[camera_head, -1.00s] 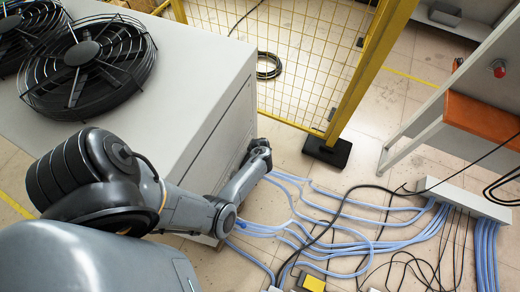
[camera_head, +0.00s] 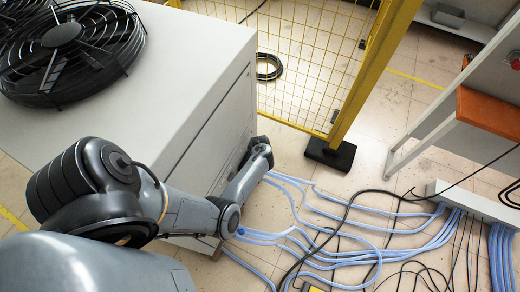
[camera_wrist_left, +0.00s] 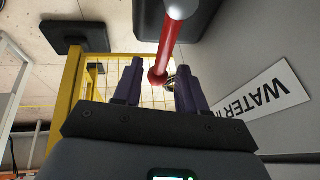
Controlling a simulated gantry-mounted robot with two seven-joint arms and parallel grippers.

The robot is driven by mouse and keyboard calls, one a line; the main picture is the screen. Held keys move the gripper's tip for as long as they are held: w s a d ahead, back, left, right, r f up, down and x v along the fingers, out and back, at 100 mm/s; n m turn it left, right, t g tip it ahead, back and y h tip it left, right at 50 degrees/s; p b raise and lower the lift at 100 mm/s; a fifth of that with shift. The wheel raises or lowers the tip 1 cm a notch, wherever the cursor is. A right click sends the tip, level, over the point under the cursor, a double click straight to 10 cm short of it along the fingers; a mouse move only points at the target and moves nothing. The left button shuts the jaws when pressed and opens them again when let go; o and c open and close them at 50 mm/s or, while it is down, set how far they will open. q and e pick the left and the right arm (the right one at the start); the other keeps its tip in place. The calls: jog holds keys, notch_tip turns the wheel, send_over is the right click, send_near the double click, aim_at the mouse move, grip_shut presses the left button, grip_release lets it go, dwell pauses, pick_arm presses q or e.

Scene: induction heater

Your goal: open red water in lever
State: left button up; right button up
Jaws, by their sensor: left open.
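The red lever (camera_wrist_left: 168,45) shows in the left wrist view, running from the upper middle down to a rounded red end between my fingers. A white label reading "WATER IN" (camera_wrist_left: 265,95) is on the grey machine panel to its right. My left gripper (camera_wrist_left: 160,75) is open, with one dark finger on each side of the lever's end. I cannot tell whether either finger touches it. In the head view my left arm reaches along the side of the grey machine (camera_head: 195,75), and the lever is hidden there. My right gripper is not in view.
Blue hoses (camera_head: 340,235) and dark cables cover the floor right of the machine. A yellow mesh fence (camera_head: 300,60) with a black foot (camera_head: 330,154) stands behind. A bench with an orange top (camera_head: 490,112) is at the right. Black fans (camera_head: 75,50) sit on the machine.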

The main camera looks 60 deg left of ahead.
pick_arm(q)
grip_shut()
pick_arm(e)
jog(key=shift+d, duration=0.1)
